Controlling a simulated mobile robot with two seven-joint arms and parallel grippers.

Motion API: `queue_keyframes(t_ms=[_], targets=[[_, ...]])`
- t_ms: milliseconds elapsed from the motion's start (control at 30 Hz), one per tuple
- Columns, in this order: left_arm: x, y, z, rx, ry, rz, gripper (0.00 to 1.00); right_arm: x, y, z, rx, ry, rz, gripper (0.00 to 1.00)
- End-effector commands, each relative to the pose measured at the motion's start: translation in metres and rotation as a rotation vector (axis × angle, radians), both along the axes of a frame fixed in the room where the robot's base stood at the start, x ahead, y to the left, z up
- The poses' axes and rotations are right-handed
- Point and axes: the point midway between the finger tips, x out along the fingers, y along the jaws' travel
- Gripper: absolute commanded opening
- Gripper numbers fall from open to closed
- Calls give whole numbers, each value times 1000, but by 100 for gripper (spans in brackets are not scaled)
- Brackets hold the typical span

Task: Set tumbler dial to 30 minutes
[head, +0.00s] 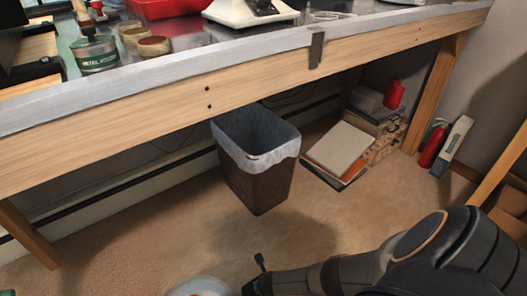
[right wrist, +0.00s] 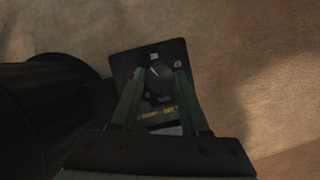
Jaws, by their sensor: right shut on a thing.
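The black dial knob (right wrist: 160,76) shows in the right wrist view on a dark square panel (right wrist: 122,66). A light pointer mark on it points up and slightly left in the picture. Small pale marks surround the knob, too small to read. My right gripper (right wrist: 161,80) has its two green fingers on either side of the knob and is shut on it. In the head view my right arm comes in from the lower right, and its gripper cannot be made out clearly. A pale round thing (head: 200,287), cut off at the bottom edge, may be the tumbler. My left gripper is not in view.
A workbench (head: 250,72) crosses the top of the head view, with tins and trays on it. A brown bin (head: 258,185) with a pale liner, books (head: 338,148) and a red extinguisher (head: 433,145) stand under or beside it. Carpet around the bin is clear.

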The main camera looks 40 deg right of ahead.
Motion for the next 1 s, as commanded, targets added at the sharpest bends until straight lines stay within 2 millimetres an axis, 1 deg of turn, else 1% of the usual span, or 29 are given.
queue_keyframes(t_ms=[267, 367, 533, 667, 1000], targets=[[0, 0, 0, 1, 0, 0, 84, 0, 1, 0, 2, 0, -21, 0], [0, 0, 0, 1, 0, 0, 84, 1, 2, 0, 1, 1, -97, 0], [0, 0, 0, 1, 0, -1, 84, 2, 3, 0, 0, 0, -298, 0], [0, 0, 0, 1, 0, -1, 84, 2, 2, 0, -1, 0, -385, 0], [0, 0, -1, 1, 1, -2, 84, 1, 1, 0, 0, 0, -409, 0]])
